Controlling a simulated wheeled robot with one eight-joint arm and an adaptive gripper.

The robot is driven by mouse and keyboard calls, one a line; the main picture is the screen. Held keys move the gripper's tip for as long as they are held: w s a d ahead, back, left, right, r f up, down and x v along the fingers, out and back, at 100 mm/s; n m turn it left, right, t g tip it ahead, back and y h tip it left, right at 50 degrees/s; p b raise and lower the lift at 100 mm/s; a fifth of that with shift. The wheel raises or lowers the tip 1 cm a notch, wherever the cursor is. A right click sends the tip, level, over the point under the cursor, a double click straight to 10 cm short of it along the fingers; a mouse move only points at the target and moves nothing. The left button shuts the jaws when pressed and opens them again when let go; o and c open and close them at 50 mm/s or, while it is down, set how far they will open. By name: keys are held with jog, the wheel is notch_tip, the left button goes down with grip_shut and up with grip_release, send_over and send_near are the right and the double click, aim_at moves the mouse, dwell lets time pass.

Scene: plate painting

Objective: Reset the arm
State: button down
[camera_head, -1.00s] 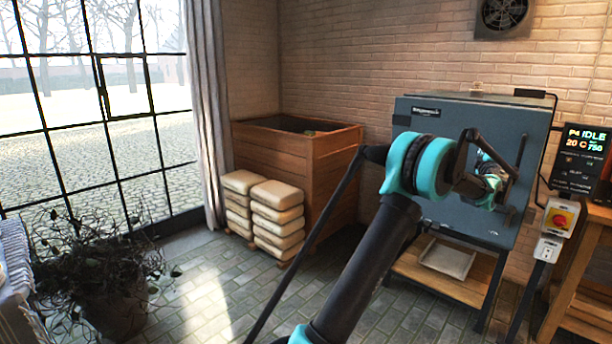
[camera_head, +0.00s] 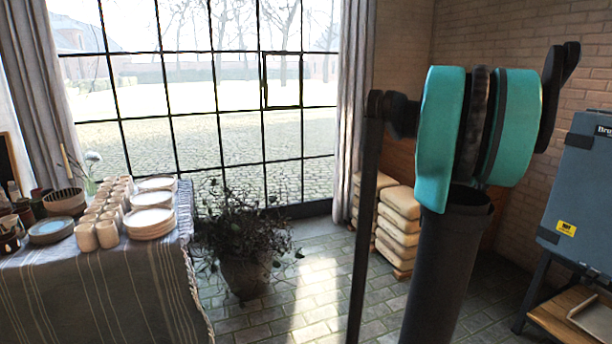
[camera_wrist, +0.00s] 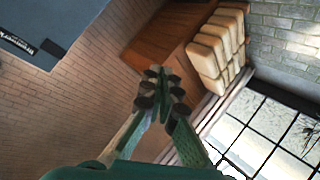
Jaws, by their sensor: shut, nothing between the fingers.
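My gripper (camera_wrist: 158,92) shows in the wrist view, its two fingers drawn together at the tips with nothing between them. It hangs in free air, clear of the wooden crate and sacks behind it. In the head view my arm stands nearly upright at the right of centre, with turquoise joint rings near its top. The gripper itself cannot be made out in the head view.
A cloth-covered table (camera_head: 100,280) at left bears stacked plates (camera_head: 150,222) and several cups (camera_head: 107,235). A potted plant (camera_head: 245,275) stands beside it. Stacked sacks (camera_head: 398,232) are behind my arm. A blue-grey kiln (camera_head: 585,190) stands at right. The tiled floor between is clear.

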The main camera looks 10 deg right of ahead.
jog(key=s+a+f+y, duration=0.2)
jog(key=a+f, duration=0.1)
jog(key=a, duration=0.4)
jog(key=s+a+f+n+g+y, duration=0.1)
jog(key=s+a+f, duration=0.1)
jog(key=a+f, duration=0.35)
jog(key=s+a+f+y, duration=0.2)
jog(key=s+a, duration=0.1)
jog(key=a, duration=0.6)
jog(key=s+a+f+n+g+y, duration=0.1)
jog(key=s+a+f+y, duration=0.1)
jog(key=s+a+f, duration=0.3)
jog(key=s+a+f+n+g+y, duration=0.1)
jog(key=s+a+f, duration=0.3)
jog(key=s+a, duration=0.6)
jog(key=a+g+y, duration=0.1)
jog(key=a, duration=0.2)
jog(key=shift+f+y, duration=0.3)
jog(key=shift+f, duration=0.1)
jog(key=shift+d, duration=0.15)
